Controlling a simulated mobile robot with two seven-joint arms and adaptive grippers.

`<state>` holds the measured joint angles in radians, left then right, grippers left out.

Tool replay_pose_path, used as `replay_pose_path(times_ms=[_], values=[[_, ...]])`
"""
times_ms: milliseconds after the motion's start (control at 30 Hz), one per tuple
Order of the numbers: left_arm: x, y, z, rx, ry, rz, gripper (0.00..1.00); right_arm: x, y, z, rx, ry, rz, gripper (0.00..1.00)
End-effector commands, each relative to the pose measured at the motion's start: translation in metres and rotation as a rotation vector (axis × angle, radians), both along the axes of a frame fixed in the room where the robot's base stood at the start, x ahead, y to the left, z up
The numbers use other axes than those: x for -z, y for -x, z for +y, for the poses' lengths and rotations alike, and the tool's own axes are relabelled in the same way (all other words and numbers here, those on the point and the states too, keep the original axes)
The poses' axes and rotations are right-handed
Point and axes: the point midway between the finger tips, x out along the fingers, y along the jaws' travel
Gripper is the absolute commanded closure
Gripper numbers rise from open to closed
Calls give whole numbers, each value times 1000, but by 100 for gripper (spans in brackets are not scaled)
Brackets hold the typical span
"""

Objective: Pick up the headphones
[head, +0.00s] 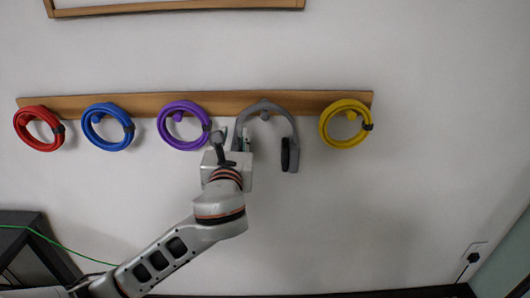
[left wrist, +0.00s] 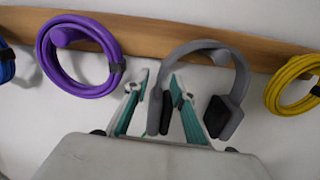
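The grey headphones (head: 266,106) hang by their headband from a peg on the wooden wall rail. Their right ear cup (head: 290,155) hangs free. My left gripper (head: 231,136) is raised at the left side of the headphones. In the left wrist view the headphones (left wrist: 235,75) show with both dark cups. The left cup (left wrist: 159,110) appears between the open fingers of my left gripper (left wrist: 160,76), with a narrow gap visible beside it. I cannot tell whether a finger touches it. My right gripper is not in view.
The rail (head: 232,97) also holds red (head: 38,128), blue (head: 108,126), purple (head: 184,125) and yellow (head: 346,123) cable coils. The purple coil is close to my left gripper. A wall socket (head: 474,253) with a plug is at lower right.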

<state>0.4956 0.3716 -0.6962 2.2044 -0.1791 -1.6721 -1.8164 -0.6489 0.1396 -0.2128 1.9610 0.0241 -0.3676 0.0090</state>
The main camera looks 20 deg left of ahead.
Motion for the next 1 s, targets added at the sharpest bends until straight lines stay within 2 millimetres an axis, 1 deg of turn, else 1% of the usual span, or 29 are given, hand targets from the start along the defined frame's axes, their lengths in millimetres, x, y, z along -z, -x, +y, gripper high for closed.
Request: replay_pose_path(times_ms=[200, 300, 400, 600, 633, 667, 700, 733, 1000], values=[[4, -31, 6, -2, -1, 0, 75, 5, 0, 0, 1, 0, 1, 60], [4, -41, 9, -1, 0, 0, 75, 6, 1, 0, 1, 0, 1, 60], [4, -46, 10, 1, 1, 1, 75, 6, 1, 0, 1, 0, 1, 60], [4, -47, 10, 1, 2, 1, 75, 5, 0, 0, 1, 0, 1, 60], [4, -46, 10, 1, 2, 1, 78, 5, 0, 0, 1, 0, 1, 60], [4, -46, 10, 1, 2, 1, 86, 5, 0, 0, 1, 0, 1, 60], [4, -46, 10, 1, 2, 1, 96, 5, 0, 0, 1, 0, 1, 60], [4, -46, 10, 1, 2, 1, 100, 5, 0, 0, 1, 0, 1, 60], [3, -46, 10, 0, 3, -1, 100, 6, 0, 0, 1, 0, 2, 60]])
